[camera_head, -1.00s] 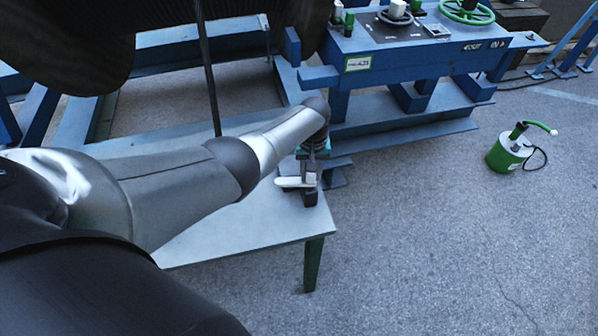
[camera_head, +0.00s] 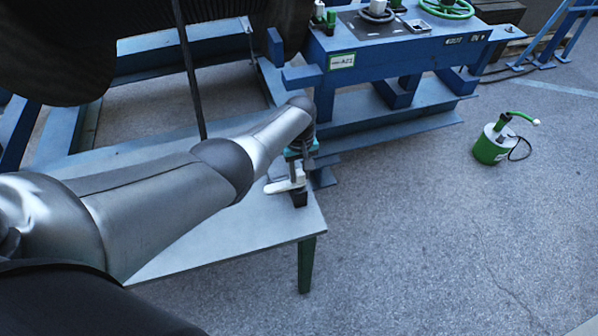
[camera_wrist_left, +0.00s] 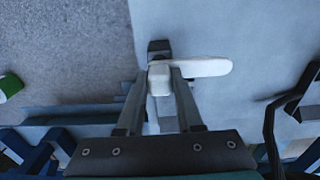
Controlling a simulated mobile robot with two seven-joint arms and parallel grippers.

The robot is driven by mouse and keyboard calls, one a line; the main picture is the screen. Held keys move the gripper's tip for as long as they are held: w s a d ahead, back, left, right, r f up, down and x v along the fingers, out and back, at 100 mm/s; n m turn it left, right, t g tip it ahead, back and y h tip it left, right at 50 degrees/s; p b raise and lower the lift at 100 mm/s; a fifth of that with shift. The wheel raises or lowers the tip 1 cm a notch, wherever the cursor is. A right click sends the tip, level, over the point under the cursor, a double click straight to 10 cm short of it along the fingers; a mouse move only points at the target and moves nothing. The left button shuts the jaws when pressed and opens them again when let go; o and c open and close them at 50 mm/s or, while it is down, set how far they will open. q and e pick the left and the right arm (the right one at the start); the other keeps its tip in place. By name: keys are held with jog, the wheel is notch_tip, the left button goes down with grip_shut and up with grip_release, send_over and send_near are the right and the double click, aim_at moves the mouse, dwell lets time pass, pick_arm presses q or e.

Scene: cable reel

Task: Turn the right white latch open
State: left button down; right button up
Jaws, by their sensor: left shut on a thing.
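The white latch sits at the right end of a pale table and shows in the head view (camera_head: 281,187). In the left wrist view the latch handle (camera_wrist_left: 203,67) points right from a white hub (camera_wrist_left: 159,82), over a small dark block (camera_wrist_left: 159,47). My left gripper (camera_wrist_left: 163,78) has its two fingers on either side of the hub, shut on it. In the head view the left gripper (camera_head: 299,169) reaches down to the latch from above, partly hiding it. My right gripper is not in view.
The pale table (camera_head: 220,245) is mostly bare. Behind it stands a blue frame with a control panel (camera_head: 385,25) and a large dark reel (camera_head: 130,40). A green and white canister (camera_head: 492,147) stands on the open floor at right.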

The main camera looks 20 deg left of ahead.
pick_arm(q)
jog(key=c, duration=0.6)
grip_release()
jog(key=shift+o, duration=0.2)
jog(key=shift+r, duration=0.15)
jog(key=shift+r+p, duration=0.25)
jog(key=shift+p, duration=0.05)
notch_tip(320, 180, up, 6)
jog(key=p, duration=0.3)
jog(key=shift+f, duration=0.25)
notch_tip(320, 180, up, 9)
jog(key=p, duration=0.2)
